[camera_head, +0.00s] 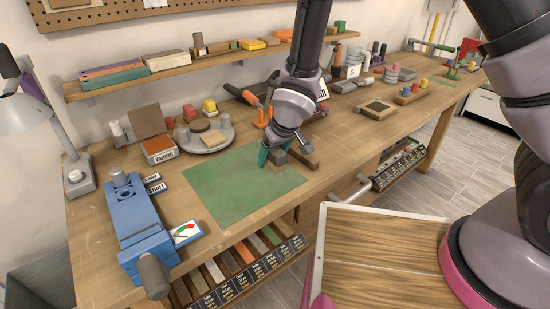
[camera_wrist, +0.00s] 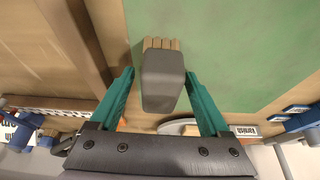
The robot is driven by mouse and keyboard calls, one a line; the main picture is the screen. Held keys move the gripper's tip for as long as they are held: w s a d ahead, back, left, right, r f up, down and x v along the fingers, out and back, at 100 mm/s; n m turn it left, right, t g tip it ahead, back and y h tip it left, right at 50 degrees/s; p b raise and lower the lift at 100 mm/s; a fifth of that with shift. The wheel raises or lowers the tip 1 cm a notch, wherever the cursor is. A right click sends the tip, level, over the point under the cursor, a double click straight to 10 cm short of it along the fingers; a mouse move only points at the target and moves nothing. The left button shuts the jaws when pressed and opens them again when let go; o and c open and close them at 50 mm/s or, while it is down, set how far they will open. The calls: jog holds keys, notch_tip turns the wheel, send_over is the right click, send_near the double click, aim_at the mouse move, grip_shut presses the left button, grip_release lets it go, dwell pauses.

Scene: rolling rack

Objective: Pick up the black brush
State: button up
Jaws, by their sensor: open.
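The black brush shows in the wrist view (camera_wrist: 163,80) as a dark grey block with tan bristles at its far end. It lies between the two teal fingers of my gripper (camera_wrist: 159,73), with a visible gap on each side. In the head view the brush (camera_head: 277,157) is small and partly hidden by my gripper (camera_head: 272,152), at the green mat's (camera_head: 232,192) back right edge. My gripper is open and points down around the brush. I cannot tell whether either finger touches it.
A blue vise (camera_head: 138,225) stands at the bench's front left. A round grey tray (camera_head: 222,138) and a varnish box (camera_head: 158,149) sit left of my gripper. An orange-handled tool (camera_head: 243,95) lies behind it. Most of the mat is clear.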

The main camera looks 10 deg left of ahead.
jog(key=shift+f, duration=0.2)
grip_shut()
jog(key=shift+a+r, duration=0.1)
jog(key=shift+r, duration=0.05)
notch_tip(320, 180, up, 10)
jog(key=shift+f, duration=0.1)
dwell(0.4)
jog(key=c, duration=0.7)
grip_release()
grip_shut()
